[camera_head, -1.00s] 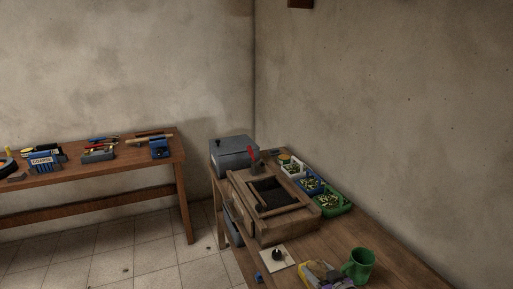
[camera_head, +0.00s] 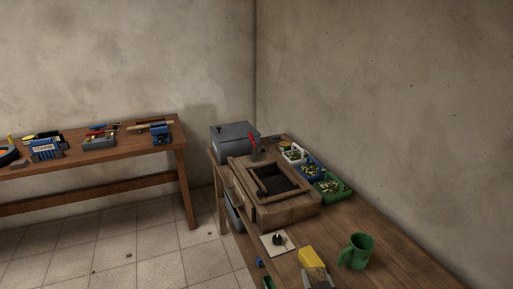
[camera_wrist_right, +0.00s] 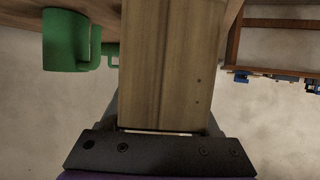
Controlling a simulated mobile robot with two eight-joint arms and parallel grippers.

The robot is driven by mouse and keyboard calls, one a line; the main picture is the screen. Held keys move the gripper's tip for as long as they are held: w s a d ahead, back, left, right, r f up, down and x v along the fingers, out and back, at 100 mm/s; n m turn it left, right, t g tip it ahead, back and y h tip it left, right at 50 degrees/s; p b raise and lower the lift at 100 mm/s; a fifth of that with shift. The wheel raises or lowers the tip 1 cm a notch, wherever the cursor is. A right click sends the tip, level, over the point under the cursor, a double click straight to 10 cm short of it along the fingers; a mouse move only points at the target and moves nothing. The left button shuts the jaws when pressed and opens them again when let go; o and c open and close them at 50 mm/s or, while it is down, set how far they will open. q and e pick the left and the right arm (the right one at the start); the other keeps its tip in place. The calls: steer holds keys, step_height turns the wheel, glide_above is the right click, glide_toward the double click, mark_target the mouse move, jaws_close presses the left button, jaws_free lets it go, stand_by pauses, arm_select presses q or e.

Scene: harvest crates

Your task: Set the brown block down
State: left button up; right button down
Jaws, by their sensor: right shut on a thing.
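The brown block (camera_wrist_right: 160,65) shows large in the right wrist view, a wooden piece with a few small dark dots. My right gripper (camera_wrist_right: 165,132) is shut on it; the block runs from the jaws to the top edge of that picture. I cannot clearly make out the block there. Whether the block touches the bench is hidden. My left gripper is not in view.
The green mug (camera_head: 357,250) stands close by; it also shows in the right wrist view (camera_wrist_right: 66,40). A white plate (camera_head: 290,246) with a dark knob lies before a wooden frame box (camera_head: 292,212). Small bins (camera_head: 334,191) line the wall. Bare bench (camera_head: 400,262) lies right of the mug.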

steer(key=shift+w+f, duration=0.35)
steer(key=shift+f, duration=0.35)
steer(key=shift+w+f, duration=0.3)
steer(key=shift+f, duration=0.35)
